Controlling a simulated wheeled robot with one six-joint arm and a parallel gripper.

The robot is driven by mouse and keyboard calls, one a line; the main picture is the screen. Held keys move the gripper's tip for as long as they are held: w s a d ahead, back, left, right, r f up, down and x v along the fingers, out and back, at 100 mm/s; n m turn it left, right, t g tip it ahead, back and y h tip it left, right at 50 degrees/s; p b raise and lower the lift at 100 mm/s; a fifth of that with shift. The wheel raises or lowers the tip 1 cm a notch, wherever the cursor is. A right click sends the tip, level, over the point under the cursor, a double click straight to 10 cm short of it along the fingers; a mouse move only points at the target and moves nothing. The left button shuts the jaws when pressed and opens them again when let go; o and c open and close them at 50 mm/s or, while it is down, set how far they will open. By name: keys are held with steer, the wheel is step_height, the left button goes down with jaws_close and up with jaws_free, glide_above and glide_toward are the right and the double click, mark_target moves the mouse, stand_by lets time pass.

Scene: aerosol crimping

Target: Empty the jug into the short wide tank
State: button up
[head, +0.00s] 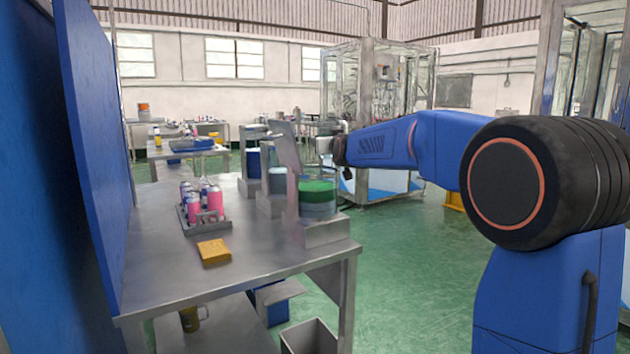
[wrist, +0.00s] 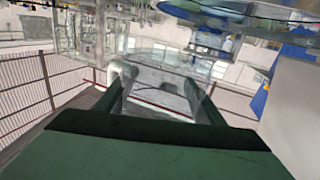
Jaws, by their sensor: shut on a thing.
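The short wide tank (head: 318,208) is clear with green liquid in it. It stands on a grey base at the table's right edge, nearest of a row of vessels. My gripper (head: 328,150) is at the end of my blue arm, above and slightly behind this tank. It is shut on a pale, clear thing that I take for the jug (head: 323,146); its tilt and contents are hard to tell. In the wrist view, pale see-through curved parts stand beyond a broad dark green shape. A round clear rim (wrist: 240,14) shows at the top right; I cannot tell whose it is.
A blue panel (head: 95,140) borders the left side. Green floor is open at right.

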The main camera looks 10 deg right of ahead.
steer(key=shift+r, duration=0.1)
steer(key=shift+r, duration=2.45)
steer(key=shift+s, duration=0.1)
